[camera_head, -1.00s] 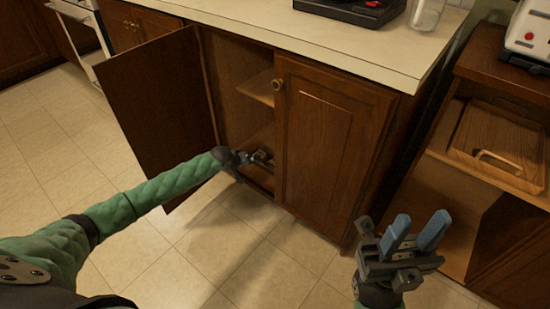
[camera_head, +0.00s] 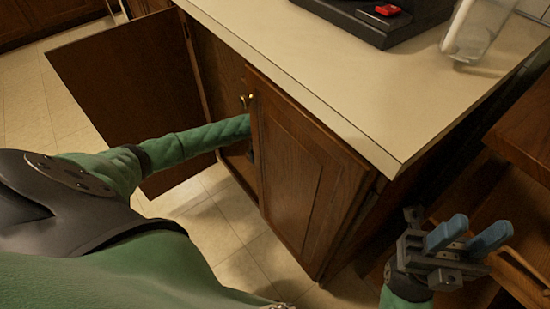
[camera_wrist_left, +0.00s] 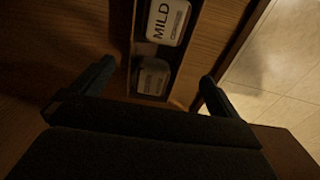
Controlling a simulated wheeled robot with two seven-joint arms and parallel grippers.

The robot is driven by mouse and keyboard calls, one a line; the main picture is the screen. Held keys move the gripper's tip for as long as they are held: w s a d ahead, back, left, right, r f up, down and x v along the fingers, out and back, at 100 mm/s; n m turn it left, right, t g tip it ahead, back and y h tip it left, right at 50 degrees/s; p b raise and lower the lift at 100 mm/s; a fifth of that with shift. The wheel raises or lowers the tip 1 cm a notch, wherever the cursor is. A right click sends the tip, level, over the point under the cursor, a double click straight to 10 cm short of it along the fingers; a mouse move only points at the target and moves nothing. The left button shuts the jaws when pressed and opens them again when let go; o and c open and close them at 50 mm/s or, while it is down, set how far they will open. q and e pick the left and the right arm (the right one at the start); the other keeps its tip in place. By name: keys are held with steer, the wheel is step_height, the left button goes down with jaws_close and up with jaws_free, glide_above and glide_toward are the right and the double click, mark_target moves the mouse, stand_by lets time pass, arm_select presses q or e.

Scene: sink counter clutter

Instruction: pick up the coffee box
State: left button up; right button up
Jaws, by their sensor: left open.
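The coffee box (camera_wrist_left: 167,22) shows in the left wrist view as a dark box with a pale label reading "MILD". A dimmer pale label (camera_wrist_left: 153,77) shows below it; I cannot tell whether it is on the same box. My left gripper (camera_wrist_left: 152,84) is open, its dark fingers apart on either side of the lower label, with nothing seen held. In the head view my left arm reaches into the open cabinet, and its gripper and the box are hidden behind the closed door. My right gripper (camera_head: 468,237) is open and empty, right of the cabinet, its blue fingertips apart.
The open cabinet door (camera_head: 125,95) stands out at the left, and the closed door (camera_head: 305,175) is close beside my left arm. The pale counter (camera_head: 330,80) overhangs them, holding a black appliance (camera_head: 360,20) and a clear jar (camera_head: 480,30). Wooden shelving stands at the right.

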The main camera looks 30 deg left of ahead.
arm_select(q)
steer(key=f+b, duration=0.1)
steer(key=f, duration=0.4)
steer(key=f+b, duration=0.1)
steer(key=f, duration=0.1)
steer(key=shift+w+d+f+b, duration=0.2)
steer(key=shift+d+b, duration=0.05)
steer(key=shift+b, duration=0.1)
steer(key=c, duration=1)
steer(key=shift+r, duration=0.1)
